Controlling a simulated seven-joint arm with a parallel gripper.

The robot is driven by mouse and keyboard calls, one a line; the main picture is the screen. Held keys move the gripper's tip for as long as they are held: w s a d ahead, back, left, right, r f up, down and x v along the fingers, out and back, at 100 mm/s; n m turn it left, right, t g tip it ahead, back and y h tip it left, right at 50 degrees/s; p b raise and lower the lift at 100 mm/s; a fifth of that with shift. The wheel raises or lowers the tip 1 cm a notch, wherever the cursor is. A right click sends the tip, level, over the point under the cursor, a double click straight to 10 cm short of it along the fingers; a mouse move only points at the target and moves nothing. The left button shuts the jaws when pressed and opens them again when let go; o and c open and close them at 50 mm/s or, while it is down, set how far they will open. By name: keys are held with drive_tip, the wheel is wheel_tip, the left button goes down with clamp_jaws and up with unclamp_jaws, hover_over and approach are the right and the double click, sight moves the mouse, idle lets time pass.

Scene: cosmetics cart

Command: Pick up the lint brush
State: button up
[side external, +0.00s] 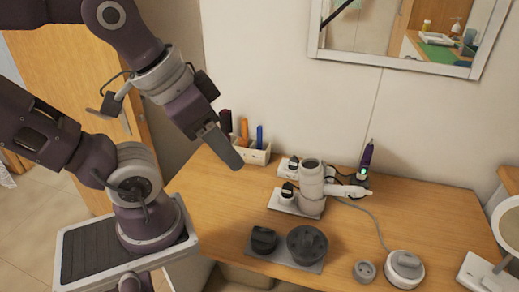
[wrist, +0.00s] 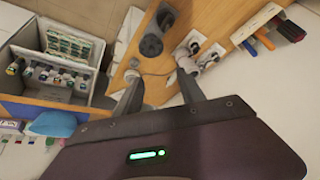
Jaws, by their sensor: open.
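A small white holder (side external: 253,154) stands at the back left of the wooden table. Upright in it are a dark red brush-like item (side external: 225,122), an orange item (side external: 244,128) and a blue item (side external: 260,135). I cannot tell for certain which is the lint brush; the dark red one looks most like a brush. The holder also shows at the upper right of the wrist view (wrist: 256,23). My gripper (side external: 236,164) is open and empty, in the air in front of the holder. In the wrist view its two fingers (wrist: 162,88) are spread apart, with nothing between them.
A white hair dryer (side external: 312,187) stands in the middle of the table, with power sockets beside it. A grey tray (side external: 286,262) with dark round parts lies in front. An open container (wrist: 65,75) with several bottles shows at left in the wrist view.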

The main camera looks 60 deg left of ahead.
drive_tip(key=shift+c, duration=0.2)
drive_tip(key=c, duration=0.4)
drive_tip(key=shift+c, duration=0.2)
